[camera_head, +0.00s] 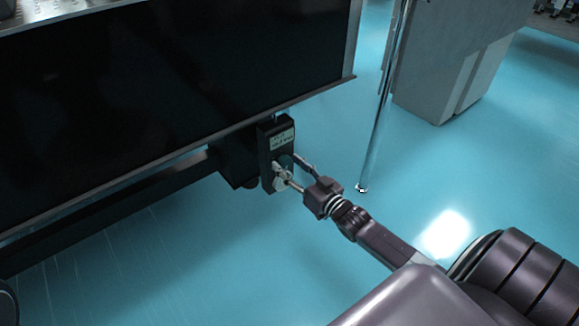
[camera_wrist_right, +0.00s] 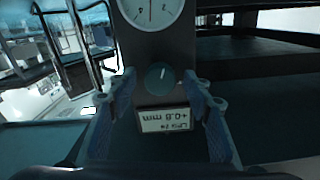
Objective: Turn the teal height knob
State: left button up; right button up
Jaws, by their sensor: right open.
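The teal knob (camera_wrist_right: 159,77) is round and dark with a white pointer line, on the face of a black block (camera_head: 268,148) under the table's edge. In the right wrist view it sits between the fingers of my right gripper (camera_wrist_right: 160,92), with a gap showing on each side. My right gripper also shows in the head view (camera_head: 293,172), reaching the block from the lower right, with its fingers open. There the fingers largely hide the knob. My left gripper is out of view.
A shiny metal post (camera_head: 378,125) stands to the right. The blue floor is clear around my arm.

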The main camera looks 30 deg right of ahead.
jog(key=c, duration=1.1)
jog(key=shift+c, duration=0.2)
jog(key=shift+n+p, duration=0.4)
